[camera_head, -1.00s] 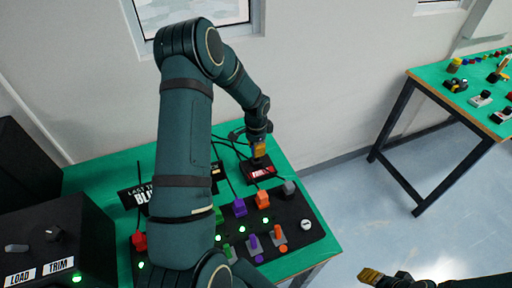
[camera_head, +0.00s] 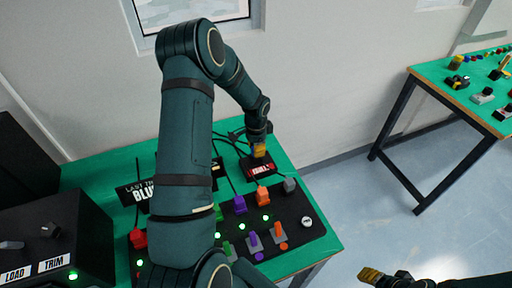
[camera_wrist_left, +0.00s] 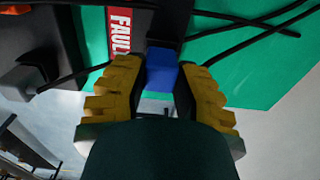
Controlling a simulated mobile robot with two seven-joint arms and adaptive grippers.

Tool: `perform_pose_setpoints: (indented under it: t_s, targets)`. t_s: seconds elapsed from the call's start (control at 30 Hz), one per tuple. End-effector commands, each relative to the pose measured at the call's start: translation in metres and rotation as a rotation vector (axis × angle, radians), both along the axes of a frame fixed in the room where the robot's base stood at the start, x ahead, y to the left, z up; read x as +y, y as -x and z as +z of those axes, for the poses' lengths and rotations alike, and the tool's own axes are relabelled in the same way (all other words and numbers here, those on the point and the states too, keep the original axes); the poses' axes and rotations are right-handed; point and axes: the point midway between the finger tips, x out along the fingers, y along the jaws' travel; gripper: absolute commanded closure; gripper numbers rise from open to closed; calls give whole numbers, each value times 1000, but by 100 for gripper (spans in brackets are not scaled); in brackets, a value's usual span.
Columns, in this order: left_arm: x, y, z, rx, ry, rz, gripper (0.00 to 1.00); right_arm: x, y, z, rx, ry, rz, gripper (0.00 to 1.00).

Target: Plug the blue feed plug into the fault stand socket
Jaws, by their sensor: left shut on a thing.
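The blue feed plug (camera_wrist_left: 161,72) sits between the yellow fingers of my left gripper (camera_wrist_left: 160,95), which is shut on it, in the left wrist view. The plug's far end meets a dark block beside the red FAULT label (camera_wrist_left: 120,32); I cannot tell whether it is seated in the socket. In the head view my left gripper (camera_head: 259,150) is right above the fault stand (camera_head: 258,167) at the back of the green table. The plug is hidden there by the fingers. My right gripper (camera_head: 372,276) shows at the bottom right, its opening unclear.
A black panel (camera_head: 300,231) with several coloured plugs, levers and green lights lies in front of the stand. Black cables run behind it. A black LOAD/TRIM box (camera_head: 60,235) stands left. A second green table (camera_head: 455,95) is far right.

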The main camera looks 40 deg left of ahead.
Motion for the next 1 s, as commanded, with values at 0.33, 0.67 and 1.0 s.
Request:
perform_pose_setpoints:
  t_s: [0.33, 0.67, 1.0]
  targets:
    - [0, 0, -6, 0, 0, 0, 43, 0, 0, -4, 0, 0, 0, 53]
    - [0, 0, -4, 0, 0, 0, 43, 0, 0, -4, 0, 0, 0, 53]
    - [0, -1, 46, -5, -2, 1, 43, 0, 0, -4, 0, 0, 0, 53]
